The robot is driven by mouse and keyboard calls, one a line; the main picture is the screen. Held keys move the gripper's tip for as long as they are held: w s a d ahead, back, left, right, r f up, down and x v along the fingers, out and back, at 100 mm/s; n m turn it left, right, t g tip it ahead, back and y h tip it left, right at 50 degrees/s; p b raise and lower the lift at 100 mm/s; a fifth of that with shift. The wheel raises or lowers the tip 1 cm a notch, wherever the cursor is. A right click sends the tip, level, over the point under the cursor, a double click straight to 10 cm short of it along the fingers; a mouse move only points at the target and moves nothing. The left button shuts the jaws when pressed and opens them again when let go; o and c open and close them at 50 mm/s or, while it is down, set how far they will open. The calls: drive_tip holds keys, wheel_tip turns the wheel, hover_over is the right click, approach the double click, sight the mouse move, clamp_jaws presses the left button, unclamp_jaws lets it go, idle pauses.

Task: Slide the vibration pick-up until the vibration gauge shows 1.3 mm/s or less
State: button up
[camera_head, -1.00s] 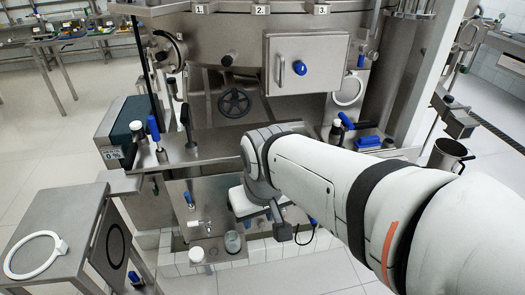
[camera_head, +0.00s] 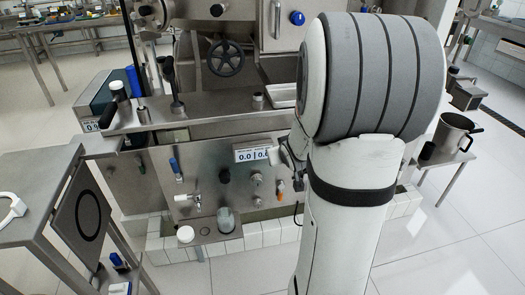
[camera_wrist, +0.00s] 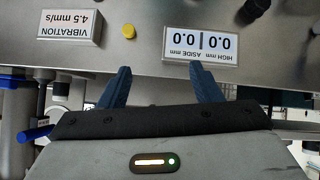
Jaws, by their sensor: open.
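The vibration gauge (camera_wrist: 68,27) appears upside down at the upper left of the wrist view and reads 4.5 mm/s. My gripper (camera_wrist: 160,75) is open, with two dark blue fingers apart and nothing between them. It faces the steel panel, below the gauges in that view. I cannot make out the vibration pick-up for certain in either view. In the head view my arm covers the panel's right part, and the vibration gauge is not seen there.
A second display (camera_wrist: 200,45), marked HIGH and ASIDE, reads 0.0 and 0.0; it also shows in the head view (camera_head: 254,154). A yellow knob (camera_wrist: 129,32) sits between the displays. A handwheel (camera_head: 226,58) is above the panel. A steel jug (camera_head: 452,132) stands at right.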

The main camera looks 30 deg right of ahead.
drive_tip(key=d+f+t+b, duration=0.3)
drive_tip(key=d+f+b, duration=0.2)
drive_tip(key=f, duration=0.3)
drive_tip(key=d+f+m+t+b, duration=0.1)
drive_tip(key=d+f+t+b, duration=0.1)
drive_tip(key=d+f+b, duration=0.45)
drive_tip(key=d+f+t+b, duration=0.2)
drive_tip(key=d+f+t, duration=0.1)
drive_tip(key=f, duration=0.6)
drive_tip(key=w+d+b, duration=0.1)
drive_tip(key=w+d, duration=0.1)
drive_tip(key=w, duration=0.4)
drive_tip(key=shift+w+h+b, duration=0.25)
drive_tip(key=shift+h+b, duration=0.1)
drive_tip(key=shift+h, duration=0.05)
clamp_jaws()
